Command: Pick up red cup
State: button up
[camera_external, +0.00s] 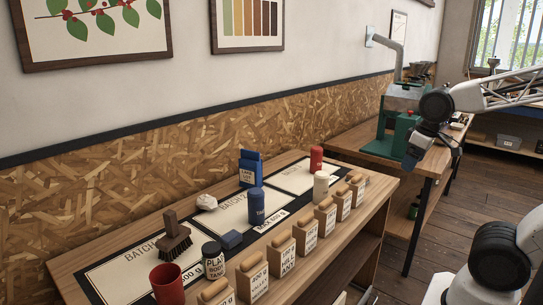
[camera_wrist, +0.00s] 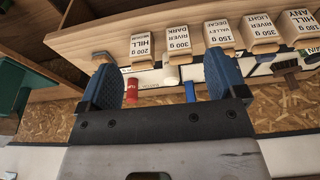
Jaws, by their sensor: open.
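A red cup (camera_external: 168,284) with an open top stands at the near left end of the wooden table (camera_external: 72,262), partly cut off by the bottom edge of the external view. I do not see it in the wrist view. My gripper (camera_external: 412,157) is up beyond the far right end of the table, well away from the cup. In the wrist view my gripper (camera_wrist: 164,72) is open, with its two blue fingers apart and nothing between them touching.
A red canister (camera_external: 316,158), a blue canister (camera_external: 256,206), a white cup (camera_external: 321,186), a dark labelled jar (camera_external: 213,261) and a brush (camera_external: 174,241) stand on the table. A green machine (camera_external: 389,137) stands behind my gripper.

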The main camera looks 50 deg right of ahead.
jog(key=shift+o, duration=0.7)
